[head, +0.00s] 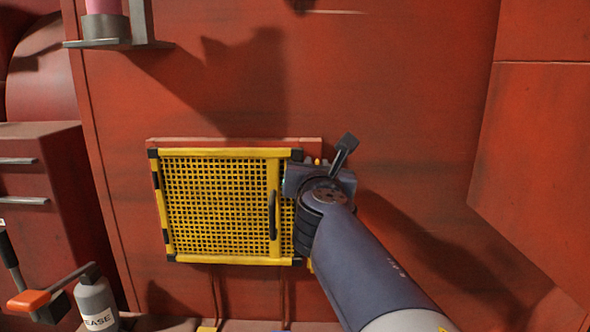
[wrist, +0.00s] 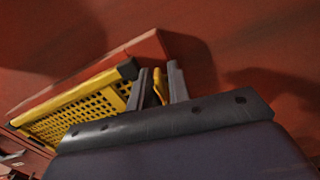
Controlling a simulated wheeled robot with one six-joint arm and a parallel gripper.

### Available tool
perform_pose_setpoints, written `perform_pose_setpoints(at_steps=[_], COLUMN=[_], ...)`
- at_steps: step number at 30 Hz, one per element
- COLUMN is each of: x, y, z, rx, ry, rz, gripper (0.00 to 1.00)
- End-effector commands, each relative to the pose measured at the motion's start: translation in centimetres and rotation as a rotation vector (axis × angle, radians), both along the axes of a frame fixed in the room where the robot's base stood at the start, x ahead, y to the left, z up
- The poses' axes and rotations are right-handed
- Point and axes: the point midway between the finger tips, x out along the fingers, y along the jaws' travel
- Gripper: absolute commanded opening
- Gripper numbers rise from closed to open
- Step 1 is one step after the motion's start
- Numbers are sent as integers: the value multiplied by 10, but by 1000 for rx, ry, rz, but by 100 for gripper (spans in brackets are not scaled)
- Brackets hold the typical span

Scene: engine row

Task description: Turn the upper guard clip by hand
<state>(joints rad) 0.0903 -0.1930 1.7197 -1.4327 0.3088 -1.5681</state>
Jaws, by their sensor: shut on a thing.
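The yellow mesh guard (head: 215,205) is on the red wall, with a dark handle (head: 272,214) near its right side. It also shows in the wrist view (wrist: 80,118). The upper guard clip (wrist: 158,88) is a small yellow piece by the guard's top right corner. My gripper (wrist: 161,78) has one finger on each side of the clip and is shut on it. In the head view my gripper (head: 316,178) sits at the guard's upper right corner and hides most of the clip. Any lower clip is mostly hidden behind my arm.
A grey bracket (head: 112,43) with a pink cylinder juts out at the upper left. A red panel (head: 540,170) stands out at the right.

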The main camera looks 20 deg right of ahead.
Motion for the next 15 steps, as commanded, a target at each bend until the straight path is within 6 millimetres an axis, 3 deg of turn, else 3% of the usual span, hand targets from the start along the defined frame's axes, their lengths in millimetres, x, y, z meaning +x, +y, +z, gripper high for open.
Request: perform_pose_setpoints(at_steps=[15], x=[-4], y=[-8], z=[-6], rx=[439], ry=[-184], rz=[-2], gripper=[0])
